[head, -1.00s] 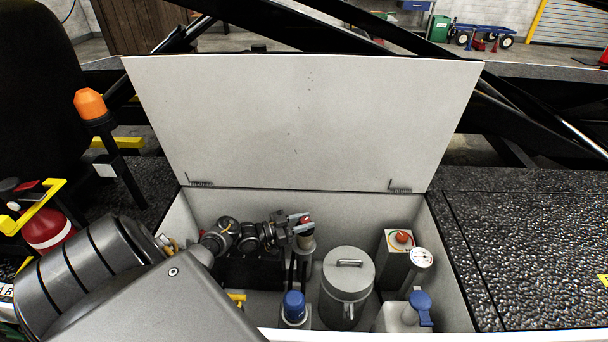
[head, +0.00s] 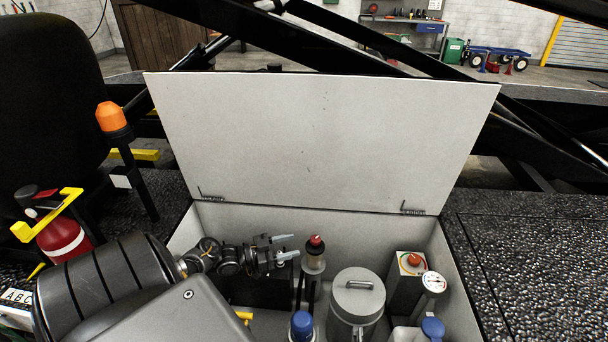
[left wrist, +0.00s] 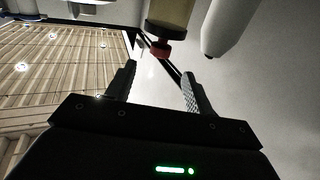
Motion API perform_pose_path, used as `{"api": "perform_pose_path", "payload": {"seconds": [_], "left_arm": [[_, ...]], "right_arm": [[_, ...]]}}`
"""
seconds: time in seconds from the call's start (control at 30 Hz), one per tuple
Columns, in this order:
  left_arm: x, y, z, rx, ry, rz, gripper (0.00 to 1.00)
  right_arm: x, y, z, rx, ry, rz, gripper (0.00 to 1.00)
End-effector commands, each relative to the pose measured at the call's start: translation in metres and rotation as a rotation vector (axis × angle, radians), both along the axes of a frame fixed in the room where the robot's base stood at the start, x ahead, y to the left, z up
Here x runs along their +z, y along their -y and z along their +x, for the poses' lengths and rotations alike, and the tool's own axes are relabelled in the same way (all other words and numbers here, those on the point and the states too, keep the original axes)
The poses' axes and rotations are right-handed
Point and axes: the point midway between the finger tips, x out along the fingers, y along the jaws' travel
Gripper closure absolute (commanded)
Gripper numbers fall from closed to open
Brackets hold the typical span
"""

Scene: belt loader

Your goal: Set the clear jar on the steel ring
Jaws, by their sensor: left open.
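The clear jar (head: 314,262), amber-tinted with a red top (head: 316,240), stands upright above dark posts inside the open box. In the left wrist view the jar (left wrist: 171,12) and its red top (left wrist: 160,48) show at the top edge, just beyond the fingertips. My left gripper (head: 296,246) is open and empty, with its fingers pointing right toward the red top and a small gap between them. It also shows open in the left wrist view (left wrist: 158,72). I cannot make out the steel ring; the jar's underside is not clear. My right gripper is not in view.
The box holds a grey lidded canister (head: 357,300), a blue-capped bottle (head: 302,326), a box with a red knob (head: 407,270), a gauge (head: 434,283) and a blue-topped container (head: 432,328). The raised white lid (head: 320,140) stands behind. Black posts (head: 305,290) stand below the jar.

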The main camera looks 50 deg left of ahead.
Motion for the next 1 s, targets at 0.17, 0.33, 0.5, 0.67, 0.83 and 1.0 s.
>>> {"api": "perform_pose_path", "payload": {"seconds": [0.17,0.33,0.5,0.67,0.83,1.0], "left_arm": [[-0.001,-0.011,-0.021,0.0,0.0,0.001,0.47],[0.0,-0.014,-0.028,-0.001,-0.001,0.0,0.47],[0.0,-0.014,-0.028,-0.001,0.0,0.0,0.47],[0.0,-0.014,-0.028,0.0,0.0,0.0,0.47],[0.0,-0.014,-0.028,0.0,0.0,0.0,0.47],[0.0,-0.014,-0.03,-0.003,-0.012,0.006,0.47]], "right_arm": [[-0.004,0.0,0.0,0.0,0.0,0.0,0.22],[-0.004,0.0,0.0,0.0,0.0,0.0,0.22],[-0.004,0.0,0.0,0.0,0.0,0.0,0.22],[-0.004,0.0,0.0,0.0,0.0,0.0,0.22],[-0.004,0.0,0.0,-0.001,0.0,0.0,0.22],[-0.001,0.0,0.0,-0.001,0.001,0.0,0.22]]}}
